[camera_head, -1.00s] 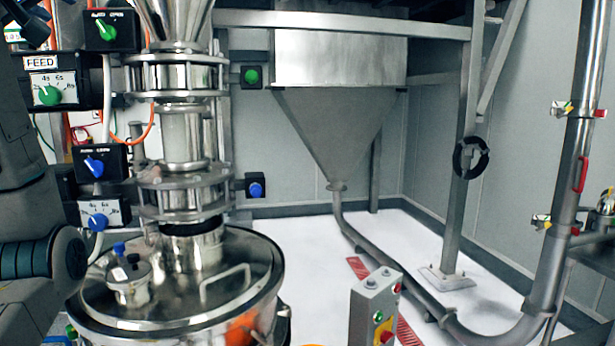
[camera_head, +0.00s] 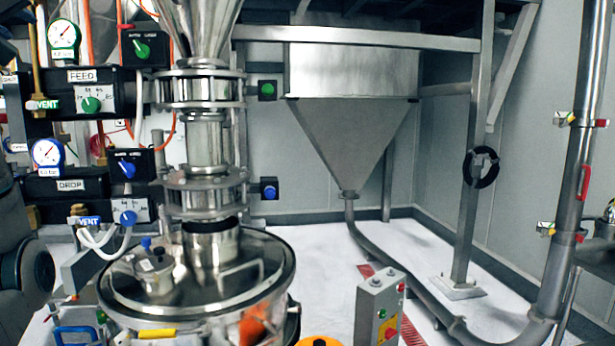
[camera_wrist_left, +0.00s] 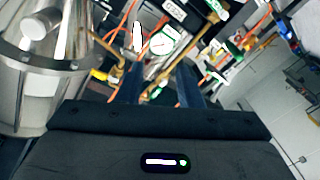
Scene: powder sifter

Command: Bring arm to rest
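My left arm (camera_head: 22,265) shows at the left edge in the head view, as dark grey links. In the left wrist view my left gripper (camera_wrist_left: 161,74) has its two dark fingers apart, with nothing seen between them. Beyond the fingers are a gauge, brass pipes and orange hoses. My right gripper is in neither view.
A steel sifter vessel (camera_head: 210,318) stands front left, below clamped pipe sections. Control boxes (camera_head: 95,92) and gauges (camera_head: 62,34) line the left. A grey hopper (camera_head: 350,130) stands behind. A button box (camera_head: 377,308) is front centre. White floor (camera_head: 320,255) is clear between.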

